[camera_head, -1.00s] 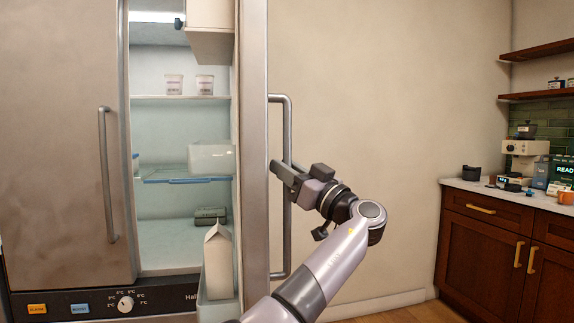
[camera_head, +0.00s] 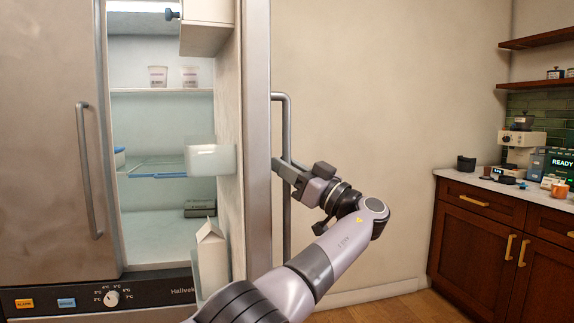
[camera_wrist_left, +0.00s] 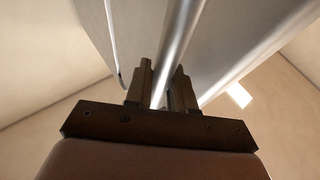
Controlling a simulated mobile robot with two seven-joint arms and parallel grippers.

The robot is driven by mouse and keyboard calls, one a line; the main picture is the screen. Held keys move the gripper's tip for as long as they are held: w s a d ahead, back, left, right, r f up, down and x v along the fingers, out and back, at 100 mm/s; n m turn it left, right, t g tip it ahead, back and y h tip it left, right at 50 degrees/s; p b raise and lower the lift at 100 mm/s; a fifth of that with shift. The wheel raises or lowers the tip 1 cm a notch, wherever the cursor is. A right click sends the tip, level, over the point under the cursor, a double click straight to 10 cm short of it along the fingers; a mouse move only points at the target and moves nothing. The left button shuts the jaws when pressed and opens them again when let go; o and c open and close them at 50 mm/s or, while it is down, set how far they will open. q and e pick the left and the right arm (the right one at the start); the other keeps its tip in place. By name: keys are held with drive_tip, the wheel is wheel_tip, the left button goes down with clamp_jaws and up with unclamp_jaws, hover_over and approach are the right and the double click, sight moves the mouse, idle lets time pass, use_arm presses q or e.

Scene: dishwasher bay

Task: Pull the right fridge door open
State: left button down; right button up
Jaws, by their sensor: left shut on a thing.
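The right fridge door (camera_head: 257,90) stands open, seen nearly edge-on, with its inner side and shelf bins facing the fridge interior. Its long grey vertical handle (camera_head: 287,120) is on the outer face, to the right of the door edge. My left gripper (camera_head: 283,170) is shut on this handle around its middle. In the left wrist view, the fingers (camera_wrist_left: 163,88) lie on either side of the handle bar (camera_wrist_left: 183,38). My right gripper is not in view.
The left fridge door (camera_head: 50,130) is closed. Inside are tubs (camera_head: 158,76) on a shelf; a carton (camera_head: 211,255) and a pale bin (camera_head: 210,160) ride on the open door. Bare wall is right of the door. A wooden counter (camera_head: 480,240) stands at far right.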

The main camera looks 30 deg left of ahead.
use_arm(q)
drive_tip(key=shift+w, duration=0.1)
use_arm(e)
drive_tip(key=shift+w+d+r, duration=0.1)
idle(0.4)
use_arm(q)
drive_tip(key=c, duration=1.1)
unclamp_jaws()
drive_tip(key=shift+o, duration=0.2)
drive_tip(key=shift+d+f, duration=0.1)
drive_tip(key=shift+f, duration=0.05)
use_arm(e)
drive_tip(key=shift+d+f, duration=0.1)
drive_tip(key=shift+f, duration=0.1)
